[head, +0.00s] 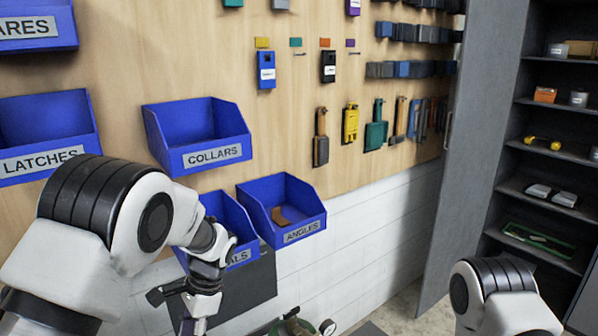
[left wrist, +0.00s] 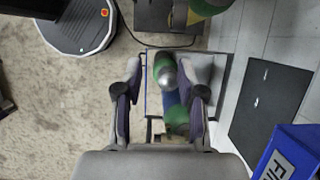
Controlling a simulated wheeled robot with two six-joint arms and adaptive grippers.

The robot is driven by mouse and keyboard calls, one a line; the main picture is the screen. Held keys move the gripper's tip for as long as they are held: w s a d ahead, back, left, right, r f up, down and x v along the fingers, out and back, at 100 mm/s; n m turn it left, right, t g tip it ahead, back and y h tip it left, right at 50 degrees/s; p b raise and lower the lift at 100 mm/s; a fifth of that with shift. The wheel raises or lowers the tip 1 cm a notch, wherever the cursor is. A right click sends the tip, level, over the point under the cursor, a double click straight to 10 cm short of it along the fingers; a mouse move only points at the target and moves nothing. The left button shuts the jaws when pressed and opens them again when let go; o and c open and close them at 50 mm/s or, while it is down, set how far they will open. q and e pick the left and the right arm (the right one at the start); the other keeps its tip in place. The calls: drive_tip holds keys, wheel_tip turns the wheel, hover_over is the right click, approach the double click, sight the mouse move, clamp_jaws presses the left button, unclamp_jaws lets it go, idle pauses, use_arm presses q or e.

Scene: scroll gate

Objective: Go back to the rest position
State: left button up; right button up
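My left gripper (head: 174,308) hangs low at the lower left of the head view, in front of the wall below the blue bins, pointing down. In the left wrist view my left gripper (left wrist: 163,90) has its two fingers spread apart with nothing held between them. Green and blue rounded items (left wrist: 172,85) show between the fingers, lower down near the floor. My right arm shows only as a white and black joint at the lower right of the head view. My right gripper is outside both views.
A blue COLLARS bin (head: 160,128), a LATCHES bin (head: 45,112) and an ANGLES bin (head: 322,222) hang on the wooden panel. A bin partly hidden by my left arm (head: 232,215) sits close to it. A grey door (head: 470,150) and dark shelves (head: 515,165) stand right.

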use_arm(q)
drive_tip(key=s+a+f+n+h, duration=0.1)
drive_tip(key=s+a+f, duration=0.1)
drive_tip(key=f, duration=0.4)
drive_tip(key=s+a+f+n+h, duration=0.1)
drive_tip(key=s+a+f, duration=0.1)
drive_tip(key=f, duration=0.3)
drive_tip(key=s+a+f+n+t+h+b, duration=0.1)
drive_tip(key=s+f+n, duration=0.55)
drive_tip(key=s, duration=0.65)
drive_tip(key=s+f+n+t+h+b, duration=0.1)
drive_tip(key=s+f+n, duration=0.2)
drive_tip(key=s+f, duration=0.8)
drive_tip(key=shift+m+t, duration=0.3)
drive_tip(key=shift+m, duration=0.05)
drive_tip(key=f+b, duration=0.2)
drive_tip(key=b, duration=0.2)
drive_tip(key=s+f+b, duration=0.1)
drive_tip(key=f+b, duration=0.2)
drive_tip(key=shift+a+f+b, duration=0.1)
drive_tip(key=shift+a+b, duration=0.05)
drive_tip(key=shift+b, duration=0.2)
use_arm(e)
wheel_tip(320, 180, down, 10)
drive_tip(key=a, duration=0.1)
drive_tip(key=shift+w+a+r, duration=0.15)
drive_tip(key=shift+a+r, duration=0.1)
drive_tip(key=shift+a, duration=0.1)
use_arm(q)
drive_tip(key=shift+s, duration=0.1)
